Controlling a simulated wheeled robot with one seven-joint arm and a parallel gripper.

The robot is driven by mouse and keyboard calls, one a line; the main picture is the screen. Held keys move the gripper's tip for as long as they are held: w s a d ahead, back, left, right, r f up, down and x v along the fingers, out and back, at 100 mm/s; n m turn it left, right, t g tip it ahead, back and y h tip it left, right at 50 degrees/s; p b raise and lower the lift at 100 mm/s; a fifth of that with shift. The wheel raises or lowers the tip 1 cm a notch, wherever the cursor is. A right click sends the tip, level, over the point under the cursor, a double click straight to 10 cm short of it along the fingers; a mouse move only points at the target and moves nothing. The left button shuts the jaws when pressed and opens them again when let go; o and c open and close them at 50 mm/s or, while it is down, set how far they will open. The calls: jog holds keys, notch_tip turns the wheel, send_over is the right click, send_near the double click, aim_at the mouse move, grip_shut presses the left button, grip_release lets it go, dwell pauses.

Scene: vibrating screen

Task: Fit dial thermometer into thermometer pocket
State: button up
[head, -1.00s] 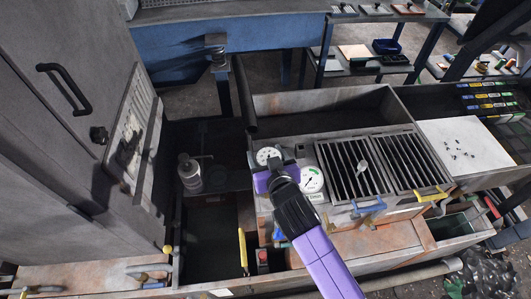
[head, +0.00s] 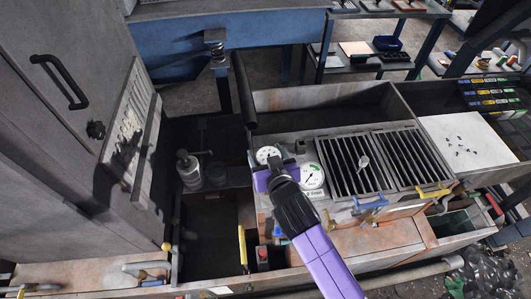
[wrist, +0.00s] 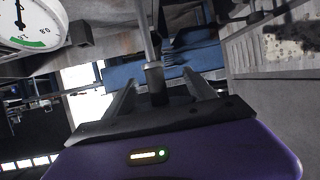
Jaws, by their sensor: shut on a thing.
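A white round dial (head: 268,155) shows just beyond my gripper (head: 268,178) in the head view and appears to be the held dial thermometer's face. In the wrist view, my gripper (wrist: 160,90) is shut on the thermometer's dark neck (wrist: 155,82), and its thin metal stem (wrist: 149,38) runs out from between the fingers. A second dial with a green band (head: 311,176) sits just right of my gripper on the machine; it also shows at the left of the wrist view (wrist: 30,22). I cannot make out the thermometer pocket; my gripper may hide it.
A slatted screen deck (head: 368,162) with a spoon-like tool on it lies right of the dials. A dark upright pipe (head: 243,92) rises behind my gripper. A tall grey cabinet (head: 60,150) bounds the left.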

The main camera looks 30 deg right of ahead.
notch_tip(320, 180, down, 6)
jog(key=b, duration=0.5)
dwell(2.7)
jog(key=o, duration=1.5)
jog(key=shift+s, duration=0.1)
jog(key=v, duration=0.7)
jog(key=shift+s+b, duration=0.25)
jog(key=shift+b, duration=0.1)
jog(key=shift+a+r, duration=0.1)
jog(key=shift+r, duration=0.05)
jog(key=shift+r+p, duration=1.85)
jog(key=shift+r, duration=0.15)
